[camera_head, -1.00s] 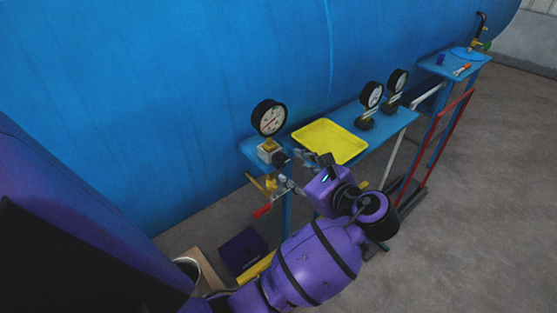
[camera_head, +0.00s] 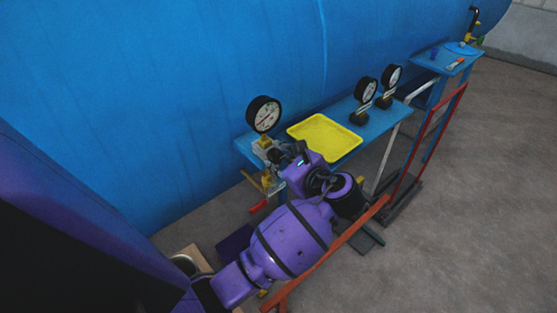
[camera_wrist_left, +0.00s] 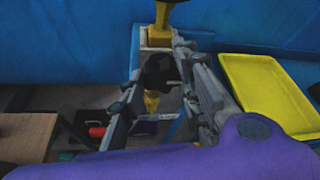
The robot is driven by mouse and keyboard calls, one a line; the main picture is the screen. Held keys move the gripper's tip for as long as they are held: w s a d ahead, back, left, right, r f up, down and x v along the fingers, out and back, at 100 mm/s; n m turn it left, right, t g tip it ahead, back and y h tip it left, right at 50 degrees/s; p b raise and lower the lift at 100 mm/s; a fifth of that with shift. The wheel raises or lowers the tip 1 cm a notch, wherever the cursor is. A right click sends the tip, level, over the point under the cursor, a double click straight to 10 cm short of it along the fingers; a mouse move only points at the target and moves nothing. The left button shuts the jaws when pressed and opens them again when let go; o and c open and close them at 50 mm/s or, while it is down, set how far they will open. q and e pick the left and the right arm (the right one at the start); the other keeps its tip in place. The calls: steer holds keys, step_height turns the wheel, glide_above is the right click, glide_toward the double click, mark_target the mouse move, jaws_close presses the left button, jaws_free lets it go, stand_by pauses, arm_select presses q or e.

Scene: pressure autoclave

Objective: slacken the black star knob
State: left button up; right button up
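The black star knob (camera_wrist_left: 160,72) sits on the fitting below the first pressure gauge (camera_head: 264,114), at the near end of the blue shelf. In the left wrist view it lies between the two fingers of my left gripper (camera_wrist_left: 158,66). The fingers are apart, one on each side of the knob; whether either touches it I cannot tell. In the head view my left gripper (camera_head: 281,159) is at the fitting and partly covers the knob. A yellow brass part (camera_wrist_left: 151,102) shows below the knob. My right gripper is not in view.
A yellow tray (camera_head: 325,137) lies on the blue shelf (camera_head: 378,130) close beside my gripper, with two more gauges beyond it. The big blue vessel (camera_head: 170,90) stands right behind. A red-handled valve (camera_head: 258,207) is below the fitting. An orange rail (camera_head: 330,250) runs beside my arm.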

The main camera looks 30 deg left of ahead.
arm_select(q)
steer(key=shift+s+f, duration=0.15)
steer(key=c, duration=0.3)
steer(key=shift+a+f+n+t, duration=0.15)
steer(key=shift+n+t, duration=0.15)
steer(key=shift+n, duration=0.2)
steer(key=shift+s, duration=0.1)
steer(key=o, duration=1)
steer(key=shift+s, duration=0.1)
steer(key=shift+d+r, duration=0.2)
steer(key=shift+d, duration=0.1)
steer(key=v, duration=1.1)
steer(key=shift+d, duration=0.2)
steer(key=shift+s+r, duration=0.1)
